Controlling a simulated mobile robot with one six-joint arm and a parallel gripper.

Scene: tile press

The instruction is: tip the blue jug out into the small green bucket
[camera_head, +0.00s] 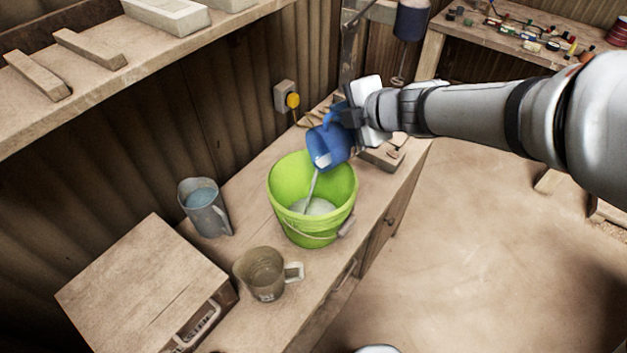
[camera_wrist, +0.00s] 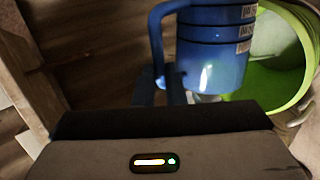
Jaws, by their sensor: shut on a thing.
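The blue jug (camera_head: 328,148) is tilted over the small green bucket (camera_head: 312,200), its mouth down and to the left. A thin pale stream runs from the jug into the bucket, where pale liquid (camera_head: 315,206) lies at the bottom. My gripper (camera_head: 349,117) is shut on the jug at its handle side, above the bucket's back right rim. In the wrist view the jug (camera_wrist: 217,60) shows its handle and several dark bands with labels. The bucket (camera_wrist: 287,55) is partly hidden behind it there. The bucket stands upright on the wooden bench.
A grey jug (camera_head: 204,208) with bluish contents stands left of the bucket, and a brownish clear jug (camera_head: 264,274) stands in front of it. A wooden box (camera_head: 143,290) is at front left. Wood blocks (camera_head: 384,156) lie behind the bucket at right. Open floor is on the right.

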